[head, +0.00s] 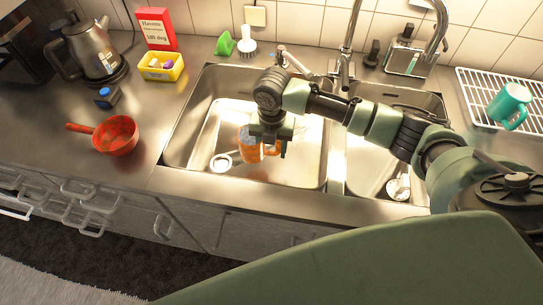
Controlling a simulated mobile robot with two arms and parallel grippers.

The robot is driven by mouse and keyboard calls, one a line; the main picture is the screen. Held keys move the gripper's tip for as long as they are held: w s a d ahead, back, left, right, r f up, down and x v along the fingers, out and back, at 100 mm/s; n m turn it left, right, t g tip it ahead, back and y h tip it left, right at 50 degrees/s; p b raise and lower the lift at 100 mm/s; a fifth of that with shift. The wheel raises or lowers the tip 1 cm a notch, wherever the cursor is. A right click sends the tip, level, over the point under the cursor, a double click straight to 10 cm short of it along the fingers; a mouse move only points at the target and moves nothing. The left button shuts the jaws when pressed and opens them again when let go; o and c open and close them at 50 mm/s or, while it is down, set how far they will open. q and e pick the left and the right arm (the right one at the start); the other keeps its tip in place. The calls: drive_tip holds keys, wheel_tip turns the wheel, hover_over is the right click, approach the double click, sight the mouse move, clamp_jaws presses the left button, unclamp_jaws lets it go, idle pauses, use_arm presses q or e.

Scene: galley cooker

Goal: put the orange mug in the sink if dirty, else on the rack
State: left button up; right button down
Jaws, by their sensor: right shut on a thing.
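The orange mug (244,145) is in the left sink basin (203,126), held by my right gripper (268,145). My right gripper is shut on it and covers part of it. The mug's inside and any dirt on it cannot be made out. I cannot tell whether the mug touches the basin floor. The white wire rack (467,84) is on the counter at the far right, with a teal mug (509,105) on it. My left gripper is not in view.
A red pan (116,136), a kettle (97,52), a yellow box (160,67) and a small blue item (104,97) stand on the left counter. The tap (346,60) rises behind the sink. A smaller basin (410,105) lies to the right.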

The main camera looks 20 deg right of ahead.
drive_tip(key=shift+f, duration=2.55)
drive_tip(key=shift+f, duration=0.15)
drive_tip(key=c, duration=0.7)
unclamp_jaws()
drive_tip(key=shift+o, duration=0.2)
wheel_tip(320, 180, up, 12)
drive_tip(key=shift+r, duration=0.2)
